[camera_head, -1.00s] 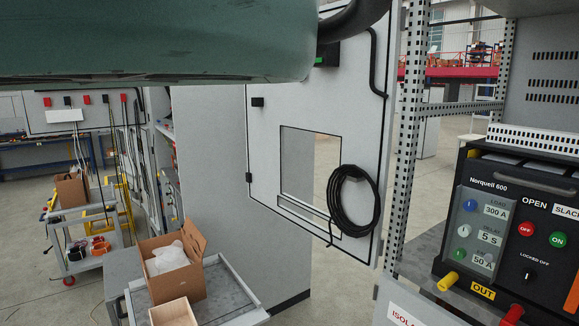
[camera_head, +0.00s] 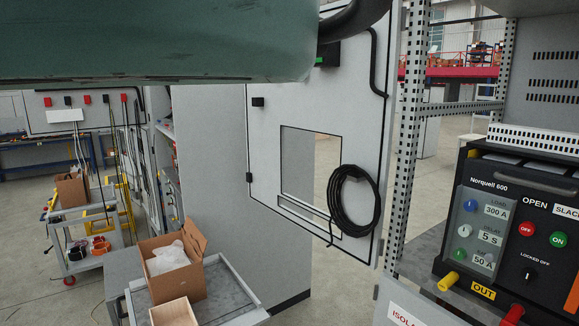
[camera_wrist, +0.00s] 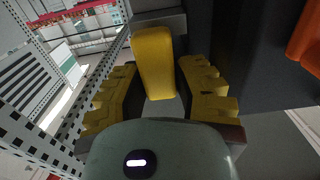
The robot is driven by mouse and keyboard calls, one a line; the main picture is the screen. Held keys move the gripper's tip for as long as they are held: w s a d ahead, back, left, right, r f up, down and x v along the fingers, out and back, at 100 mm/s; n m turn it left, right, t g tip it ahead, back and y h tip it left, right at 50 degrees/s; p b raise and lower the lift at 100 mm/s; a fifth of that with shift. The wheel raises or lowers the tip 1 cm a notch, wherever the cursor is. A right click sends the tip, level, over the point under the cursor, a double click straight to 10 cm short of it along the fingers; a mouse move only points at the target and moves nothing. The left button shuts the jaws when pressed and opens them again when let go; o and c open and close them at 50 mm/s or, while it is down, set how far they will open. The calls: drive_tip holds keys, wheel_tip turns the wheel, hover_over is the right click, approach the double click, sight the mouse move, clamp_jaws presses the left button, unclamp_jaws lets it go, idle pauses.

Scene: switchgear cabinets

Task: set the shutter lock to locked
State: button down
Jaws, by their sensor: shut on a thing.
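In the wrist view my gripper (camera_wrist: 157,88) has its two ridged yellow fingers on either side of a plain yellow handle-like piece (camera_wrist: 155,60), closed on it. No lettering shows on this piece, so I cannot tell its lock position. An orange-red part (camera_wrist: 304,42) stands to its right, apart from the fingers. In the head view the black Norquell 600 unit (camera_head: 535,235) stands at right, with a yellow knob (camera_head: 448,281) at its lower left and a red one (camera_head: 512,314) below. My gripper is outside the head view.
A perforated upright post (camera_head: 408,140) stands left of the unit. An open grey door panel (camera_head: 265,150) with a coiled black cable (camera_head: 352,205) is further left. A cart (camera_head: 235,290) with a cardboard box (camera_head: 172,265) is at lower left. Bare floor lies between.

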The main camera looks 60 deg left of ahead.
drive_tip(key=b, duration=0.3)
drive_tip(key=shift+f, duration=0.25)
drive_tip(key=b, duration=0.3)
drive_tip(key=shift+s+a+r, duration=0.1)
drive_tip(key=shift+s, duration=0.05)
drive_tip(key=b, duration=0.2)
drive_tip(key=shift+s+r+b, duration=0.1)
drive_tip(key=shift+s+b, duration=0.1)
drive_tip(key=shift+b, duration=0.1)
drive_tip(key=s+b, duration=0.2)
drive_tip(key=b, duration=0.3)
drive_tip(key=s+b, duration=0.1)
drive_tip(key=b, duration=0.3)
drive_tip(key=shift+s+r+b, duration=0.2)
drive_tip(key=shift+s+b, duration=0.15)
drive_tip(key=c, duration=0.7)
unclamp_jaws()
drive_tip(key=shift+w+f, duration=0.1)
